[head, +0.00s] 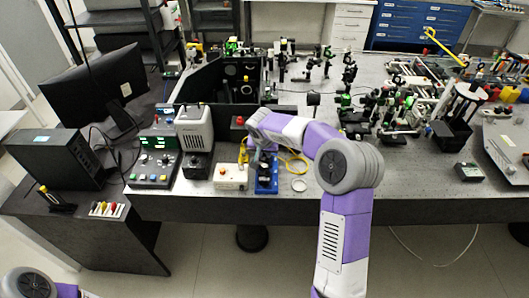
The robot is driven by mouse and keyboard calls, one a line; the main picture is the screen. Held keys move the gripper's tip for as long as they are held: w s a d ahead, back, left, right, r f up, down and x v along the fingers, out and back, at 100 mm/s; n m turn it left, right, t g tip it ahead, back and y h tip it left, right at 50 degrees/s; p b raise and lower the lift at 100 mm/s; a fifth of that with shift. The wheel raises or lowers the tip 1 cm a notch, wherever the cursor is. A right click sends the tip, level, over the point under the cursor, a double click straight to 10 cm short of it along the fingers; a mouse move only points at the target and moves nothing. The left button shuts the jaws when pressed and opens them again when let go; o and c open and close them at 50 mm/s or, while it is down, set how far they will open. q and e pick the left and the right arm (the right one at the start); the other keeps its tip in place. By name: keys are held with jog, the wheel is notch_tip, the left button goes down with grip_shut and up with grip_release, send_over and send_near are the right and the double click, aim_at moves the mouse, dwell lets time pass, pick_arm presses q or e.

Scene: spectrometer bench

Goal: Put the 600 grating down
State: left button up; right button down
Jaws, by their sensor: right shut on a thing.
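My right arm reaches over the bench from the front, and its wrist bends down near the front edge. The right gripper (265,156) is small and dark here, just above a blue stand (266,184). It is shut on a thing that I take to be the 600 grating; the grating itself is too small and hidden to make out. I cannot tell whether it touches the stand. My left gripper is out of view; only part of that arm shows at the bottom left.
A white box with a red button (230,177) and a control panel (152,170) stand left of the blue stand. A yellow cable (296,163) lies to its right. A small rack with coloured pieces (107,210) is on the left desk. Bare bench (420,178) shows right of my arm.

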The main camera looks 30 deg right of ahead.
jog(key=c, duration=1.1)
grip_release()
jog(key=shift+f, duration=0.1)
jog(key=shift+o, duration=0.2)
jog(key=p+v, duration=0.1)
jog(key=v, duration=1.1)
jog(key=s+a+f+n+g+y, duration=0.1)
jog(key=s+a+f+y, duration=0.1)
jog(key=a+f, duration=0.45)
jog(key=s+a+f+n+y, duration=0.2)
jog(key=a+f, duration=0.1)
jog(key=f, duration=0.6)
jog(key=s+a+f+n+g+y, duration=0.1)
jog(key=s+a+f, duration=0.1)
jog(key=a+f, duration=0.45)
jog(key=s+a+f+y, duration=0.1)
jog(key=s+a+f, duration=0.2)
jog(key=s+f, duration=0.5)
jog(key=s+a+f+g+y, duration=0.1)
jog(key=s+a+f, duration=0.1)
jog(key=s+f, duration=0.6)
jog(key=s, duration=0.4)
jog(key=shift+a+f+n+b, duration=0.3)
jog(key=shift+a, duration=0.1)
